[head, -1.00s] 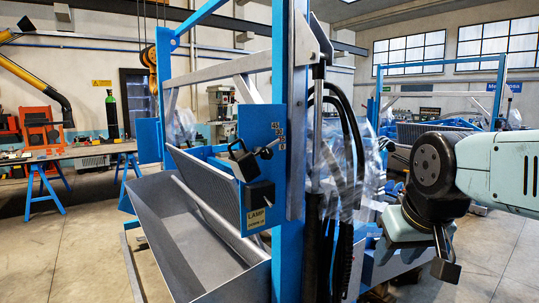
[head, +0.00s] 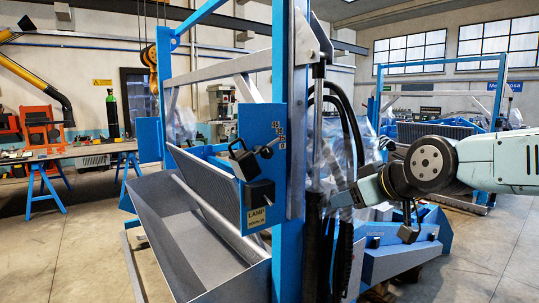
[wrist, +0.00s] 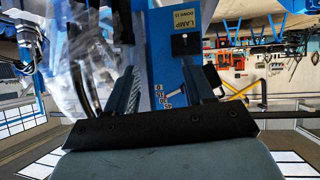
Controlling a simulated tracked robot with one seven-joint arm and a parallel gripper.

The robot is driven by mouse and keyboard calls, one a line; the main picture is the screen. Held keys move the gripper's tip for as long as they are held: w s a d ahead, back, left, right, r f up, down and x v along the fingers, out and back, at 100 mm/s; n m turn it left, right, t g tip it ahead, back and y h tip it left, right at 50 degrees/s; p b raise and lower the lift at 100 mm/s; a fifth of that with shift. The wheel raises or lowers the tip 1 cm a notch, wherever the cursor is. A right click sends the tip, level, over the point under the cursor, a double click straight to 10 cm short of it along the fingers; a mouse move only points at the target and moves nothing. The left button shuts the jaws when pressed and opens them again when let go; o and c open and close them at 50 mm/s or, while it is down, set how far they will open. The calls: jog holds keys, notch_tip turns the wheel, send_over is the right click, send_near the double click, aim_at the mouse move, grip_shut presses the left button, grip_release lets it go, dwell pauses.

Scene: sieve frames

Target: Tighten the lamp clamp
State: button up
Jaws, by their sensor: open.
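In the head view, a black lamp (head: 243,161) with a small black lever or knob (head: 268,149) at its right is mounted on a blue plate. A black block (head: 260,193) sits below it, above a label (head: 257,217) reading "LAMP DOWN 15". My gripper (head: 340,199) is right of the blue post, apart from the lamp and partly behind dark hoses. In the wrist view my gripper (wrist: 165,75) is open and empty, with the angle scale (wrist: 164,97) between its fingers. The black block (wrist: 186,44) and label (wrist: 188,20) appear beyond, upside down. The lever cannot be made out there.
A blue upright post (head: 286,130) stands between my gripper and the lamp. Black hoses (head: 350,130) and clear plastic wrap (head: 328,150) hang beside it. A grey trough (head: 195,240) lies below the lamp. Open floor (head: 90,265) is at left.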

aim_at(269, 154)
jog(key=shift+w+a+r+n+t+y, duration=0.8)
jog(key=shift+w+a, duration=1.95)
jog(key=shift+w, duration=0.9)
jog(key=shift+w+a+r+n+t+y, duration=0.7)
jog(key=shift+w+a+n+y, duration=0.25)
jog(key=shift+w+a, duration=2.3)
jog(key=shift+w+a+r+n+t+y, duration=0.75)
jog(key=shift+w+a, duration=1.55)
jog(key=shift+w, duration=1.8)
jog(key=shift+c, duration=0.4)
jog(key=c, duration=0.7)
